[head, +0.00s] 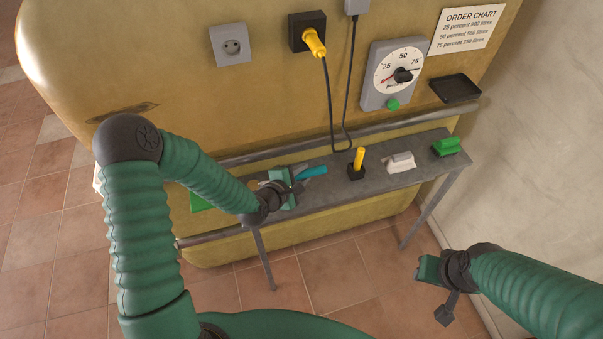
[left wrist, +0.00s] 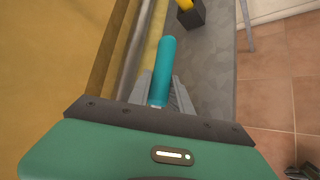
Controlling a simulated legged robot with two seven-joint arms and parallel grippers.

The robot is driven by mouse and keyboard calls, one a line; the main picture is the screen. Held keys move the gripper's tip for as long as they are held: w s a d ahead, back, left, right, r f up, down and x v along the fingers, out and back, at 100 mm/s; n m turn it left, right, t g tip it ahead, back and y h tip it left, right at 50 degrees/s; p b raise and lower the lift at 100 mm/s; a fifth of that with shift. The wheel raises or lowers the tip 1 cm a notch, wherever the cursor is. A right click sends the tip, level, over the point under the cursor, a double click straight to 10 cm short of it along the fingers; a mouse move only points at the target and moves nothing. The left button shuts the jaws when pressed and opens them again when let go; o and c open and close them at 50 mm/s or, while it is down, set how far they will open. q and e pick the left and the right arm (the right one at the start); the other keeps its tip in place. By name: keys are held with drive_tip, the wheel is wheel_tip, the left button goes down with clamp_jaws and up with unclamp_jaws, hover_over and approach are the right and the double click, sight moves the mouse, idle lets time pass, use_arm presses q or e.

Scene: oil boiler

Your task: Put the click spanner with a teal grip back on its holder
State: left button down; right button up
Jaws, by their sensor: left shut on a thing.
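The click spanner with a teal grip (head: 313,172) is at my left gripper (head: 296,184), over the left part of the narrow grey shelf (head: 331,182). In the left wrist view its teal grip (left wrist: 165,65) points away from me, between the two grey fingers, which are shut on the spanner. Its head end is hidden by the gripper body. I cannot tell whether the spanner touches the shelf. My right gripper (head: 440,286) is low at the right, away from the shelf, and its opening is unclear. I cannot make out which thing is the spanner's holder.
On the shelf stand a yellow-handled item in a black block (head: 356,168), a white-grey item (head: 400,162) and a green item (head: 447,146). A green flat thing (head: 201,202) is at the left. The yellow tank (head: 180,65) with its rail stands behind. A cable hangs near the shelf.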

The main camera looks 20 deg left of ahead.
use_arm(q)
drive_tip(key=shift+r, duration=0.1)
drive_tip(key=shift+f, duration=0.25)
drive_tip(key=shift+f+b, duration=0.65)
drive_tip(key=shift+f, duration=0.25)
drive_tip(key=c, duration=1.1)
unclamp_jaws()
drive_tip(key=shift+s, duration=0.1)
